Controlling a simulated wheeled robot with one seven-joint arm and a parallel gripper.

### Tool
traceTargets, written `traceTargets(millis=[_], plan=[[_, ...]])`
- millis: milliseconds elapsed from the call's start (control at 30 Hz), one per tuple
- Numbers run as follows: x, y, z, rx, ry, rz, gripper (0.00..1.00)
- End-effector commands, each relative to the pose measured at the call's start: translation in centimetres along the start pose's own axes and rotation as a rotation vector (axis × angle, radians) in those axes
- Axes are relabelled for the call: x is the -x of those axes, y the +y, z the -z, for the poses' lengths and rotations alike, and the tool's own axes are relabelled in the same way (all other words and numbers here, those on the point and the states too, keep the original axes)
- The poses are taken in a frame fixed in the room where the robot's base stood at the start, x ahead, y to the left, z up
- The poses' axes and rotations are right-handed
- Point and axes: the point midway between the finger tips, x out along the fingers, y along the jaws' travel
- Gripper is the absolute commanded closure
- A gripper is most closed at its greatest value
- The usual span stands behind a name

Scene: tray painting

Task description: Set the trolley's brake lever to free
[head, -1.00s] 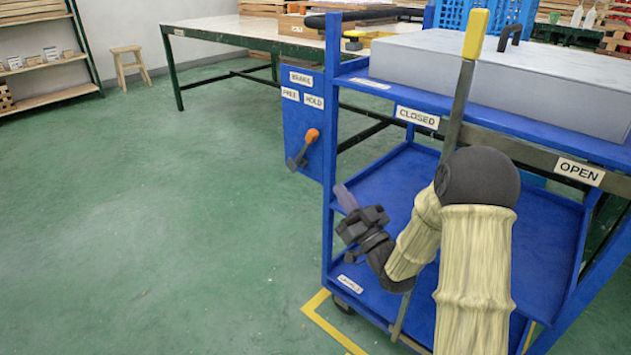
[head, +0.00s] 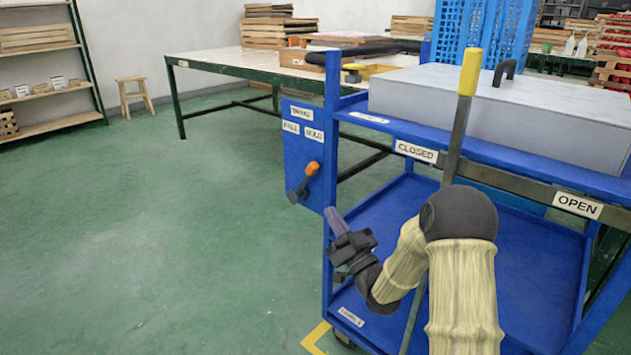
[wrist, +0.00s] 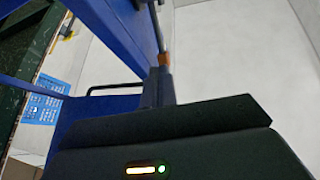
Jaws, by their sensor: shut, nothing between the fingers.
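The brake lever (head: 312,168) has an orange grip and a dark shaft. It is on the blue brake panel (head: 297,148) at the trolley's left end. The lever leans up to the right, its grip below the HOLD label (head: 314,134); the FREE label (head: 291,127) is left of that. My gripper (head: 332,214) is shut and empty, below and right of the lever in the head view, apart from it there. In the wrist view the closed fingers (wrist: 157,86) point at an orange piece (wrist: 164,60), apparently the lever's grip; I cannot tell whether they touch.
The blue trolley (head: 335,180) carries a grey box (head: 560,115) on top. A tall yellow-topped lever (head: 470,72) stands by the CLOSED label (head: 416,151), near my arm. A long table (head: 225,58) stands behind. The green floor (head: 150,230) left of the trolley is clear.

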Motion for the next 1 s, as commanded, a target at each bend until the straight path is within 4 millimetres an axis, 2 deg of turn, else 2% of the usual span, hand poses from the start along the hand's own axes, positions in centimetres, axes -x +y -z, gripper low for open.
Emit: traceTargets(millis=[33,300,500,633,1000], plan=[[-1.2,-0.1,0.5,0.0,0.002,0.002,1.0],[-6.0,-0.2,0.4,-0.001,0.001,0.003,1.0],[-8.5,-0.1,0.2,-0.001,0.001,0.002,1.0],[-9.1,-0.1,0.0,-0.001,0.0,0.002,1.0],[-9.1,0.0,0.1,0.001,-0.003,0.0,1.0]])
